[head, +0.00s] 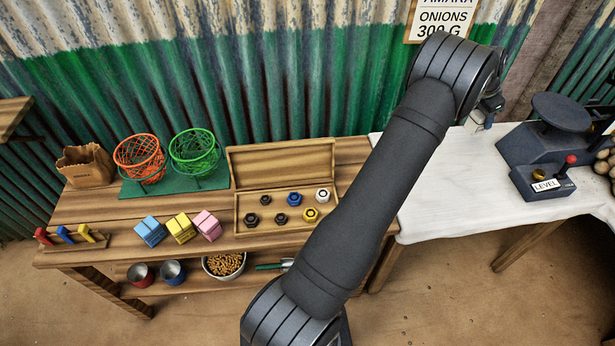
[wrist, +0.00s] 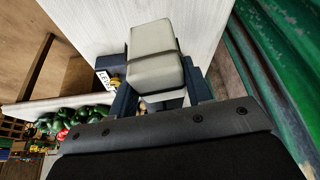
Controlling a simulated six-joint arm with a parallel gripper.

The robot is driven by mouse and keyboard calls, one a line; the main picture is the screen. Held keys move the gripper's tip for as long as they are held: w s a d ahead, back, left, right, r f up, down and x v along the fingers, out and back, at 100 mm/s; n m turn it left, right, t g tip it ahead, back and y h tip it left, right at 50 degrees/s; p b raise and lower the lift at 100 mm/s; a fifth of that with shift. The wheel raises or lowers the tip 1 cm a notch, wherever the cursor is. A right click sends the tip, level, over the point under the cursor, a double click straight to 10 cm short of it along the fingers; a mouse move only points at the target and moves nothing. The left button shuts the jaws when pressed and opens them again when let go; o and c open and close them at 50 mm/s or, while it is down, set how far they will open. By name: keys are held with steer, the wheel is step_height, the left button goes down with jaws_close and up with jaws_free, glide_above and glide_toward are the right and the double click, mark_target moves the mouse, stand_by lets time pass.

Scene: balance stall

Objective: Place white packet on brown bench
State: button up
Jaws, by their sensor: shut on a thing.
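A white packet (wrist: 155,68) with a dark band around it fills the middle of the wrist view. My gripper (wrist: 162,86) is shut on it, with one dark finger on each side. In the head view my gripper (head: 488,108) is at the far right end of my arm, above the back of the white-covered table; the packet is mostly hidden there. The brown bench (head: 100,208) is at the left, apart from my gripper. Blue (head: 150,231), yellow (head: 181,228) and pink (head: 207,225) packets stand on its front part.
The bench also holds a paper bag (head: 86,166), orange (head: 140,158) and green (head: 195,152) baskets and an open wooden box (head: 262,225) of weights. A dark scale (head: 545,145) stands on the white-covered table (head: 440,205).

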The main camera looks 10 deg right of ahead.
steer(key=w+a+n+t+y, duration=0.1)
steer(key=w+a+n, duration=0.2)
steer(key=w+a, duration=0.75)
steer(key=w+a+n+t, duration=0.1)
steer(key=w+a+n, duration=0.2)
steer(key=a, duration=1.4)
steer(key=w+a+n+t+y, duration=0.15)
steer(key=w+a, duration=0.55)
steer(key=a, duration=0.7)
steer(key=a+n, duration=0.5)
steer(key=a, duration=1.3)
steer(key=s+a+n+y, duration=0.1)
steer(key=s+a+n, duration=0.15)
steer(key=a, duration=0.65)
steer(key=s+a+n+y, duration=0.1)
steer(key=s+a, duration=0.2)
steer(key=a, duration=0.6)
steer(key=n+y, duration=0.3)
steer(key=n, duration=0.6)
glide_above(129, 240)
step_height(129, 240, down, 5)
steer(key=shift+g, duration=0.45)
steer(key=shift+f, duration=5.4)
steer(key=shift+f, duration=0.1)
